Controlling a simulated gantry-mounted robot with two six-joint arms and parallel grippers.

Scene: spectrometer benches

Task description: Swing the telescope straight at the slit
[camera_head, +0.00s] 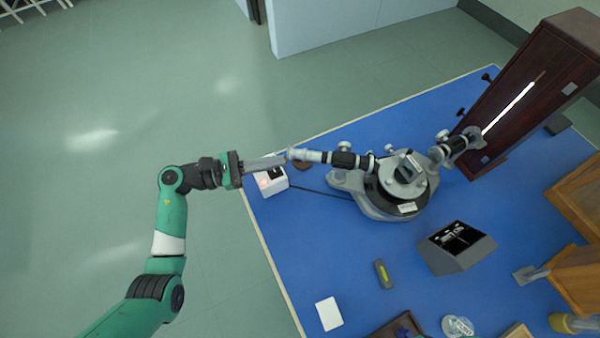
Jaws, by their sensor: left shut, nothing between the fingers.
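The spectrometer (375,205) stands on the blue bench, with a round dark and silver table at its centre. Its telescope (325,157), a grey and black tube, points out to the left. A second tube, the collimator (455,146), points up and right toward a bright vertical slit of light (508,109) in a dark wooden cabinet (530,75). The two tubes make a bent line in this view. My left gripper (284,160) is shut and empty, its tips at the telescope's outer end; whether they touch is unclear. My right gripper is out of view.
A small white box (271,181) with a cable sits below my left fingertips. A grey sloped box (456,247), a dark level-like block (383,274) and a white card (329,314) lie nearer. Wooden boxes (578,275) crowd the right. Open floor lies left of the bench.

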